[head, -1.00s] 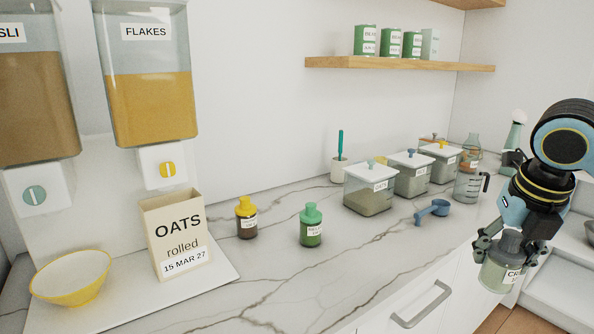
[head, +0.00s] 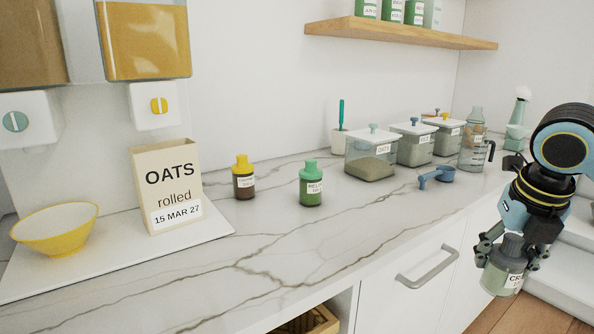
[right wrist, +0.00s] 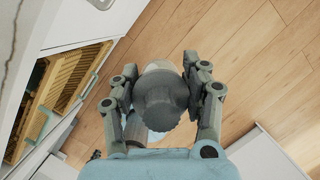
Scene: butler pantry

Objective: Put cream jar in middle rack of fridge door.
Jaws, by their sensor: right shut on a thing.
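The cream jar (head: 501,279) is a clear jar with a grey lid and a white label starting "CR". My right gripper (head: 510,254) is shut on it and holds it upright in the air, in front of the counter's drawer fronts. In the right wrist view the grey lid (right wrist: 161,102) sits between the two fingers of the right gripper (right wrist: 163,92), with wooden floor beyond. My left gripper is not in view. The fridge and its door rack are not clearly visible in either view.
The marble counter (head: 290,240) carries a yellow-capped bottle (head: 244,182), a green-capped bottle (head: 311,187), an oats box (head: 168,190), a yellow bowl (head: 55,232), lidded containers (head: 370,160) and a blue scoop (head: 437,177). A drawer handle (head: 427,266) sticks out. An open compartment (head: 310,320) is below.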

